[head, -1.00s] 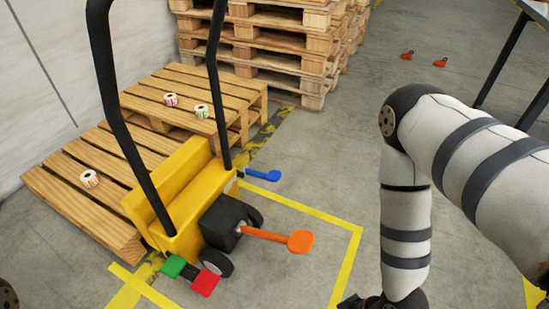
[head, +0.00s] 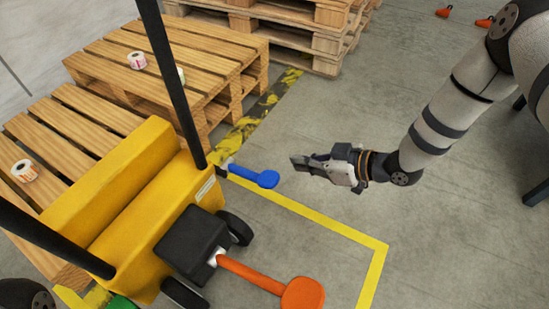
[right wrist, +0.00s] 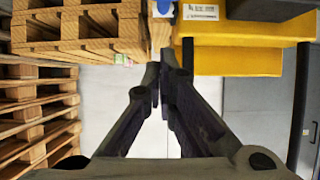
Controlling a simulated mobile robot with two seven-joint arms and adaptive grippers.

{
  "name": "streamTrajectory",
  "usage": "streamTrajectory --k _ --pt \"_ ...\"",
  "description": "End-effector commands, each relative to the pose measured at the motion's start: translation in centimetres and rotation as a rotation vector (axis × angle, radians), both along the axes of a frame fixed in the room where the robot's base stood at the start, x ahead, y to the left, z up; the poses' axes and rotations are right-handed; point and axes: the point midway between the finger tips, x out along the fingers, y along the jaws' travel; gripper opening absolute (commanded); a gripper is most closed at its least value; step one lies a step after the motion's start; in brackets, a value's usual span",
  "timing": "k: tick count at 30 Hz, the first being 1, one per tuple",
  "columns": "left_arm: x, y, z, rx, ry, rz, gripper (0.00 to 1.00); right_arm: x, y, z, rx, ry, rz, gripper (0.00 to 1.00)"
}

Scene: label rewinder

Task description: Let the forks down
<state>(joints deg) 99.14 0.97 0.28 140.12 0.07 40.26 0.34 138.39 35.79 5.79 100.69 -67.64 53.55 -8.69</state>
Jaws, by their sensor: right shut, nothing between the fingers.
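The yellow lift truck (head: 150,200) stands at the left with black uprights. A blue lever (head: 268,179) sticks out from its side, and its blue tip also shows at the top of the right wrist view (right wrist: 163,9). An orange lever (head: 300,293) reaches from the black box (head: 190,243). A green pedal (head: 121,302) is cut by the bottom edge. My right gripper (head: 296,161) is shut and empty, just right of the blue lever and apart from it. Its fingertips (right wrist: 160,72) meet in the right wrist view. The forks are hidden. My left gripper is not in view.
A wooden pallet (head: 65,130) with a label roll (head: 25,171) lies beside the truck. Another pallet behind holds a roll (head: 137,61). Stacked pallets (head: 325,40) stand at the back. Yellow tape (head: 372,270) marks the floor.

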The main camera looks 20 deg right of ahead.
Motion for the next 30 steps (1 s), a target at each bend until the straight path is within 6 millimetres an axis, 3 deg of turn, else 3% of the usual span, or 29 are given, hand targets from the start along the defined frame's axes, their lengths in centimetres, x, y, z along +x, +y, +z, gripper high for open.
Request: streamTrajectory --k 13,27,30 --pt "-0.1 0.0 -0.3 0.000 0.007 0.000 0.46 0.7 0.4 -0.3 0.000 -0.008 0.004 0.00" --pt "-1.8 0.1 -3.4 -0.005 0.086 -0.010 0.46 7.3 5.7 -5.4 -0.001 -0.005 0.004 0.00" --pt "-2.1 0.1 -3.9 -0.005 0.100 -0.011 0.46 6.7 5.1 -7.1 0.000 -0.001 0.000 0.00"
